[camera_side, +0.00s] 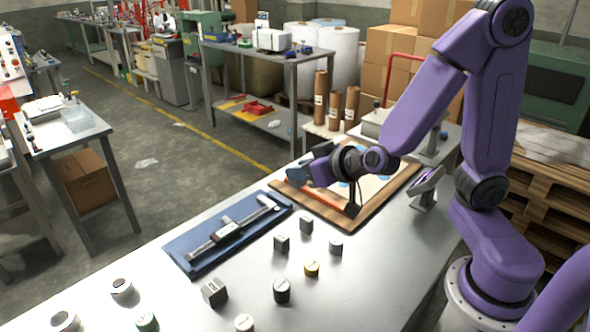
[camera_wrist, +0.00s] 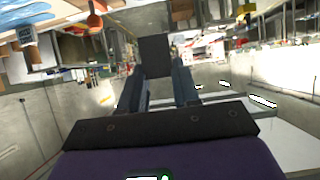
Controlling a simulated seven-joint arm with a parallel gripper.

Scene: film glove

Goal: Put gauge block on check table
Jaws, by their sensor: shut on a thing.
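My gripper (camera_side: 308,164) is over the wood-edged board at the far part of the metal bench, pointing left, with its fingers roughly level. In the wrist view my gripper (camera_wrist: 157,80) is shut on a dark, flat-faced block, the gauge block (camera_wrist: 155,55), which stands out beyond the fingertips. In the side view the block is hard to tell from the dark fingers. No label shows which surface is the check table. A separate grey side table (camera_side: 88,138) stands at the left across the aisle, with papers and a clear box on it.
The metal bench (camera_side: 370,262) holds a blue mat (camera_side: 190,240) with a caliper, and several small blocks and cylinders in front. The wood-edged board (camera_side: 395,190) lies beneath my gripper. A small stand (camera_side: 425,190) is near my arm. The aisle floor is open.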

